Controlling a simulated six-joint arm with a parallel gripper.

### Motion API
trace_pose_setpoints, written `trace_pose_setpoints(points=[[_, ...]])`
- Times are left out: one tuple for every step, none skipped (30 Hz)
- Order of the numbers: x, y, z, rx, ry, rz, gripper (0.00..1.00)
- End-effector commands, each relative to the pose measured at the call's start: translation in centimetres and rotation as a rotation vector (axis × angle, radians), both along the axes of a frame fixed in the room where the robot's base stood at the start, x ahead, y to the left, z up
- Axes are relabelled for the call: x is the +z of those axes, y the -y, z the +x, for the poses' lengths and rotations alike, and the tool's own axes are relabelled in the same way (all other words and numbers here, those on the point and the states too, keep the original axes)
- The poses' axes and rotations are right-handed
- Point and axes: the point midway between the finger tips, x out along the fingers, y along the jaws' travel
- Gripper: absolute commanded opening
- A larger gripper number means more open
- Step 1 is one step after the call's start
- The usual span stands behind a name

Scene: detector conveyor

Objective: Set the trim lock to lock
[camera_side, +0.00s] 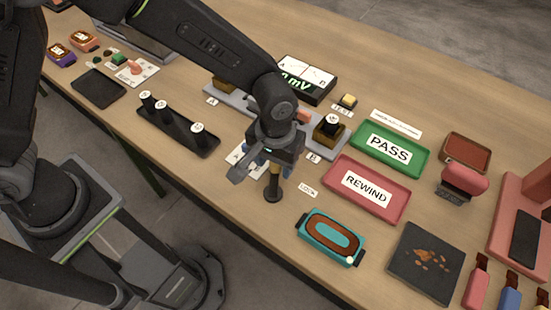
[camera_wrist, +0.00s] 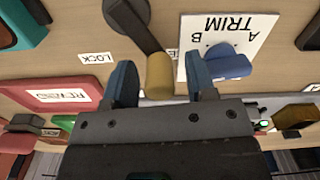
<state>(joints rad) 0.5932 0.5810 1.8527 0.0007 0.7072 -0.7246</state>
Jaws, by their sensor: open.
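The trim lock is a dark lever (camera_wrist: 150,32) with a brass-coloured knob (camera_wrist: 160,75). In the side view its dark base (camera_side: 274,195) stands below my gripper (camera_side: 270,163). My gripper (camera_wrist: 162,82) is open, with one blue-tipped finger on each side of the knob; gaps show, and I see no clear grip. The LOCK label (camera_wrist: 97,58) lies left of the lever in the wrist view and right of it in the side view (camera_side: 308,191). Another label behind the knob is mostly hidden. A white TRIM card (camera_wrist: 246,28) marked A and B carries a blue knob (camera_wrist: 228,62).
A red REWIND tray (camera_side: 372,205) and green PASS tray (camera_side: 400,164) lie to the right. A teal tray (camera_side: 330,226) is near the front edge. A black rack (camera_side: 175,136) with several dark pieces is left. A grey rail (camera_side: 238,107) lies behind my gripper.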

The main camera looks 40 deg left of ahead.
Motion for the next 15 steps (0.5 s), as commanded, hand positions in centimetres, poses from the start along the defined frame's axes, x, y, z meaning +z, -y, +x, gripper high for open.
trace_pose_setpoints(points=[[-0.01, -0.01, -0.01, 0.0, 0.0, 0.0, 0.51], [0.0, -0.01, -0.01, 0.0, 0.0, 0.0, 0.51], [0.0, -0.01, -0.01, 0.0, 0.0, 0.0, 0.51], [0.0, -0.01, -0.01, 0.0, 0.0, 0.0, 0.5], [0.01, -0.01, -0.01, 0.0, 0.0, 0.0, 0.47], [0.01, -0.01, -0.01, 0.0, 0.0, 0.0, 0.43], [0.02, -0.01, -0.01, 0.0, 0.0, 0.0, 0.41], [0.02, 0.0, -0.01, 0.0, 0.0, 0.0, 0.38], [0.02, 0.0, -0.01, 0.0, 0.0, 0.0, 0.34], [0.02, 0.0, -0.01, 0.0, 0.0, 0.0, 0.31], [0.02, 0.0, -0.01, 0.0, 0.0, 0.0, 0.28], [0.03, 0.0, -0.01, 0.0, 0.0, 0.0, 0.24], [0.03, 0.0, -0.01, 0.0, 0.0, 0.0, 0.21], [0.03, 0.0, -0.01, 0.0, 0.0, 0.0, 0.19], [0.03, 0.0, 0.0, 0.0, 0.0, 0.0, 0.15]])
